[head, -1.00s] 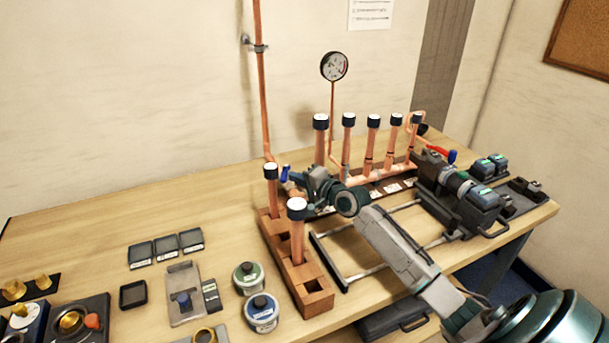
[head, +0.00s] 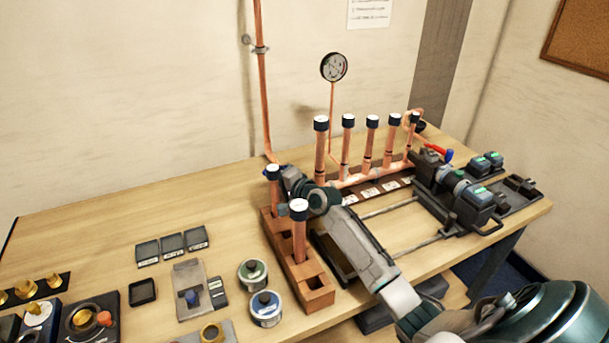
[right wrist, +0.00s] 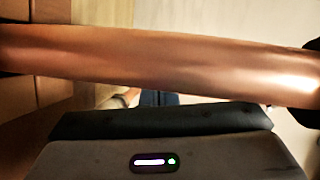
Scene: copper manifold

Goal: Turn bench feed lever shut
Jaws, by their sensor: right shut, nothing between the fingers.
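My right gripper (head: 287,175) reaches in from the right to the foot of the copper feed pipe (head: 262,95) on the wall, behind a capped tube in the brick-red rack. It is shut and holds nothing. It covers the spot where a small blue lever handle showed before; the lever's angle is hidden in the head view. In the right wrist view a copper tube (right wrist: 160,62) crosses close in front of the camera, above my dark gripper body (right wrist: 160,122). A small blue patch (right wrist: 158,98) shows beyond, partly hidden. My left gripper is not in view.
The rack (head: 310,293) holds capped copper tubes close to my right arm. A manifold (head: 350,183) with capped risers and a round gauge (head: 333,67) stand behind. A red lever (head: 435,148) is at right. Tins (head: 266,308) and trays are at left; the back-left bench is clear.

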